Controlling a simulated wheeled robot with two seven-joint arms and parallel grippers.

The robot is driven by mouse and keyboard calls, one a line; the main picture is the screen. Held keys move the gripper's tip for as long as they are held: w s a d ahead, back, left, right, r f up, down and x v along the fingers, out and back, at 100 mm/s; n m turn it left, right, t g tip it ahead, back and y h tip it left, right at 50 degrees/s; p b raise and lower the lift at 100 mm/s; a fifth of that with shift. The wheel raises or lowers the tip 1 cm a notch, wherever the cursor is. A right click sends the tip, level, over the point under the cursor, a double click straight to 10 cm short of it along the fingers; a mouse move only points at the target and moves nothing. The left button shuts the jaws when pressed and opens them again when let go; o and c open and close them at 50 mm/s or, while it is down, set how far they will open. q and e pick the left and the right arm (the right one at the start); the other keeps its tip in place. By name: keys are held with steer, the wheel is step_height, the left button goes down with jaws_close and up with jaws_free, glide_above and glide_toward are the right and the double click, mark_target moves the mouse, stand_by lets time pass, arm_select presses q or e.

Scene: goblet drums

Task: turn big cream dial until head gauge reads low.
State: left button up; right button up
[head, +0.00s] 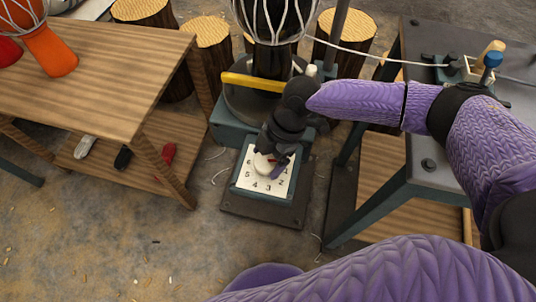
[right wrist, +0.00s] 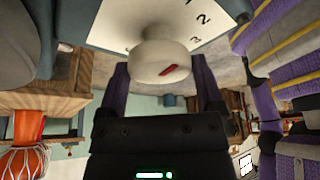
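The big cream dial (head: 264,166) sits on a white plate (head: 250,181) printed with black numbers, at the foot of the drum stand. In the right wrist view the dial (right wrist: 158,58) is a round cream knob with a red mark, near the printed 2 and 3. My right gripper (head: 274,160) comes down onto the dial from above. Its two purple fingers lie along both sides of the dial and appear closed on it. The hand hides part of the dial in the head view. My left gripper is not in view. I cannot make out a head gauge.
A black goblet drum (head: 270,40) with white cords stands behind the dial, with a yellow bar (head: 252,83) at its base. A wooden table (head: 95,75) stands left, a grey workbench (head: 450,140) right. Several log stools (head: 207,33) stand behind.

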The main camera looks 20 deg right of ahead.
steer(key=c, duration=0.8)
steer(key=shift+r+m+p, duration=0.2)
steer(key=shift+m+p, duration=0.4)
steer(key=shift+p, duration=0.3)
steer(key=m+t+p, duration=0.1)
steer(key=m+p, duration=0.2)
steer(key=shift+s+t+p, duration=0.1)
steer(key=shift+t+p, duration=0.2)
steer(key=shift+p, duration=0.05)
steer(key=m+t+p, duration=0.1)
steer(key=m+p, duration=0.2)
steer(key=shift+f+m, duration=0.15)
steer(key=shift+m, duration=0.15)
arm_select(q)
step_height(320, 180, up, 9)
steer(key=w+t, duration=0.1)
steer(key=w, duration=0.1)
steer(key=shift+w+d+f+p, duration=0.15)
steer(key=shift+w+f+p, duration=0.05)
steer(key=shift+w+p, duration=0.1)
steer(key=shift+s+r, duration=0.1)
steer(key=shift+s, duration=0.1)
